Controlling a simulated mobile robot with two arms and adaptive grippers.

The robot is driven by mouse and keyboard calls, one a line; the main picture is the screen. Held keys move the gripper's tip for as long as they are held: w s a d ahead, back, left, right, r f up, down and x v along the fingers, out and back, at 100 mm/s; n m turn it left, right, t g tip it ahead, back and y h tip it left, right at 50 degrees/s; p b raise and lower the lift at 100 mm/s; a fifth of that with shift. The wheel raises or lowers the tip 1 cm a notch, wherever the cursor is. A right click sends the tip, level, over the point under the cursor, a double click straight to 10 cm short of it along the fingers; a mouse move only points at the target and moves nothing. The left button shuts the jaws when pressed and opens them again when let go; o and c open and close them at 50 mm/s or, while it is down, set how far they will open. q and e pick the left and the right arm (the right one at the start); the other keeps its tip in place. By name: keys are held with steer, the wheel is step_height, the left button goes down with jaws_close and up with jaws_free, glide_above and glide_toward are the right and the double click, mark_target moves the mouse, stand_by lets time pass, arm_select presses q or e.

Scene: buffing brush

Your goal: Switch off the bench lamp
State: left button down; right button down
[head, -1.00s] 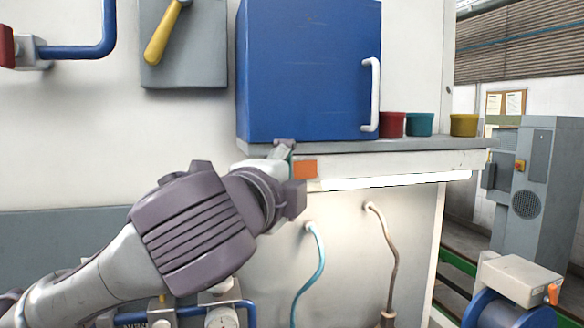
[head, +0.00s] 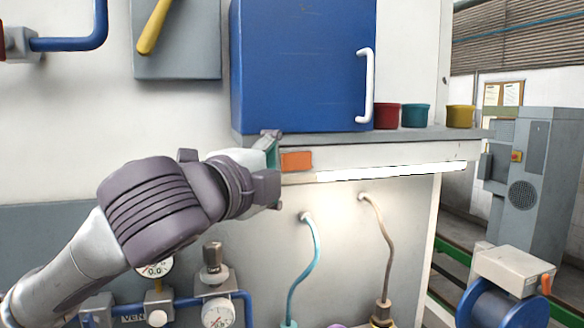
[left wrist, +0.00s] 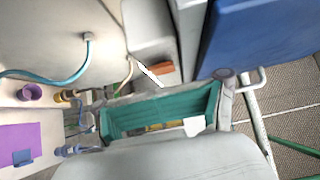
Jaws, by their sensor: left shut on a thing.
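The bench lamp (head: 390,171) is a long white bar under the grey shelf, and its strip glows bright. An orange switch block (head: 297,161) sits at the left end of the lamp; it also shows in the left wrist view (left wrist: 157,68). My left gripper (head: 272,170), with teal finger pads, is just left of the orange block. It looks very close, but I cannot tell whether it touches. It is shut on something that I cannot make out. In the left wrist view the teal pads (left wrist: 160,108) span the lower middle. My right gripper is not in view.
A blue cabinet (head: 300,65) with a white handle stands on the shelf (head: 430,133), above my gripper. Red, teal and yellow cups stand to its right. Two hoses (head: 316,260) hang below the lamp. Blue pipes and gauges (head: 217,313) are at the lower left.

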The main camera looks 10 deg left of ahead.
arm_select(q)
steer(key=shift+w+a, duration=0.3)
steer(key=shift+w, duration=0.1)
stand_by(1.0)
steer(key=shift+s, duration=0.1)
steer(key=v, duration=0.7)
steer(key=shift+s+a, duration=0.2)
steer(key=shift+s, duration=0.2)
